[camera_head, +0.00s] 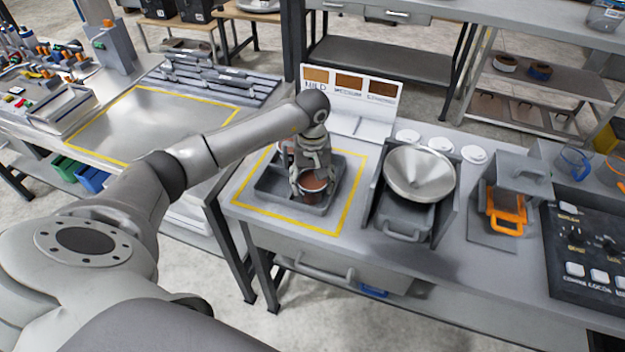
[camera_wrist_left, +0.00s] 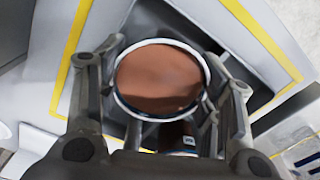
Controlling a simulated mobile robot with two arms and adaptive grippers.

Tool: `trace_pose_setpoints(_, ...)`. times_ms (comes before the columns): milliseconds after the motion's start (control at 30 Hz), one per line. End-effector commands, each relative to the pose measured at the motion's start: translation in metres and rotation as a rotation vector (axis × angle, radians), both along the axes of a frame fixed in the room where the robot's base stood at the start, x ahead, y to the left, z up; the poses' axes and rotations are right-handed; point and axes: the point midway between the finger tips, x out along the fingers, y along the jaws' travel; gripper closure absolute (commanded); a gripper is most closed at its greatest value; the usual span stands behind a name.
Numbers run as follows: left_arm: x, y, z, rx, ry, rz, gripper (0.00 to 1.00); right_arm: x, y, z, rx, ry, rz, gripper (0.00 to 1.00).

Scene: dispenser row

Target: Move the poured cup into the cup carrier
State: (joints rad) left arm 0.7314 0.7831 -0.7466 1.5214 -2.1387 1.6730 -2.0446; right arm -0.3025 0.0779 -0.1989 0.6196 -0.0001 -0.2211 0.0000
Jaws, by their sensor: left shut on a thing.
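The poured cup (camera_head: 314,183) has a pale rim and is filled with brown contents. My left gripper (camera_head: 312,176) is shut on it, and the cup is upright at the dark grey cup carrier (camera_head: 268,190). In the left wrist view the cup (camera_wrist_left: 160,78) sits between both fingers of the gripper (camera_wrist_left: 160,88). Whether the cup's base rests on the carrier floor is hidden. Part of another cup shows behind my gripper at the carrier's left. My right gripper is not in view.
A yellow outline (camera_head: 345,205) surrounds the carrier on the counter. A sign (camera_head: 350,92) with brown swatches stands behind it. A metal funnel (camera_head: 420,172) over a grey bin is to the right, then an orange-handled unit (camera_head: 505,212).

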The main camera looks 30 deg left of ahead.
Motion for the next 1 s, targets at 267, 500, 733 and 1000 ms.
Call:
trace_pose_setpoints(267, 0.000, 0.000, -0.002, 0.000, 0.000, 0.000, 0.18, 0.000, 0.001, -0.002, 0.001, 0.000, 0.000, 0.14)
trace_pose_setpoints(500, 0.000, 0.000, -0.002, 0.000, 0.000, 0.000, 0.18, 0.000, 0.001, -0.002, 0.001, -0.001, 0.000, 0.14)
trace_pose_setpoints(733, 0.001, 0.000, 0.010, 0.000, -0.005, 0.000, 0.18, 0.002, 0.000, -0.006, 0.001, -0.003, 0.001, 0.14)
trace_pose_setpoints(1000, 0.001, 0.001, 0.067, 0.000, -0.007, 0.000, 0.18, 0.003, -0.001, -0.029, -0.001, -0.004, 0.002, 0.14)
